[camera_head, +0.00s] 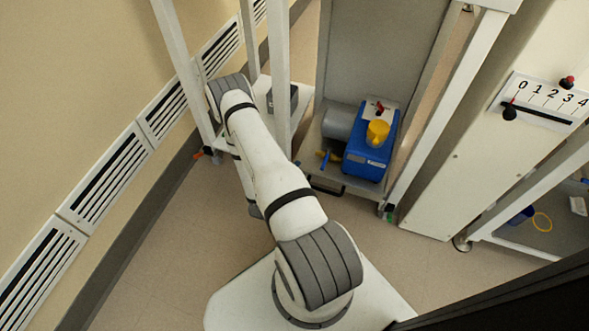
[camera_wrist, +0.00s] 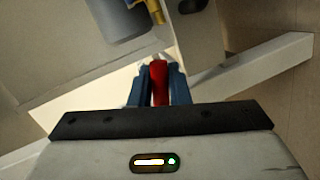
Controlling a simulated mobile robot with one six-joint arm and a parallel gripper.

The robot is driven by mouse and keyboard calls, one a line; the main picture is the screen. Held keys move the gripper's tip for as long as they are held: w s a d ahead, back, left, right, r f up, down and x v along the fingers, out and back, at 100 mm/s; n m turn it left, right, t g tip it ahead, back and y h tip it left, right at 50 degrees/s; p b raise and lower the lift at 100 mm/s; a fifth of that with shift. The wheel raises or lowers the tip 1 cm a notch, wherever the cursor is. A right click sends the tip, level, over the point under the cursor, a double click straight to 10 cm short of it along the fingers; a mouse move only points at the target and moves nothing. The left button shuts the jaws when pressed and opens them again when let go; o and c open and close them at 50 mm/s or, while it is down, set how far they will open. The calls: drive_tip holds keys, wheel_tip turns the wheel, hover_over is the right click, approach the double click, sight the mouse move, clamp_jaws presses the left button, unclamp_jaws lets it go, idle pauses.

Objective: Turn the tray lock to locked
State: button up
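In the wrist view, my gripper (camera_wrist: 159,78) has its blue fingers close on both sides of a red lever (camera_wrist: 159,84), with no clear gap showing. The lever looks like the tray lock's handle; its mount and any lock markings are hidden. In the head view, my gripper and this lever are hidden behind my arm. The grey tray (camera_head: 357,189) sits low in the middle frame, carrying a blue pump (camera_head: 368,158) with a yellow cap (camera_head: 377,131) and a grey cylinder (camera_head: 339,122).
A dark tray handle (camera_head: 326,188) shows at the tray's front. White frame posts (camera_head: 281,80) stand close to my arm, and a vented wall (camera_head: 95,178) runs along the left. A white panel with a numbered scale (camera_head: 545,100) stands at right. The floor (camera_head: 420,265) in front is open.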

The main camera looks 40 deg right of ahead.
drive_tip(key=shift+o, duration=0.6)
drive_tip(key=shift+w+a, duration=0.1)
drive_tip(key=shift+w, duration=0.1)
drive_tip(key=shift+s, duration=0.1)
drive_tip(key=p+v, duration=0.2)
drive_tip(key=v, duration=0.5)
drive_tip(key=shift+s+a+p, duration=0.15)
drive_tip(key=shift+a+p, duration=0.15)
drive_tip(key=shift+r, duration=0.15)
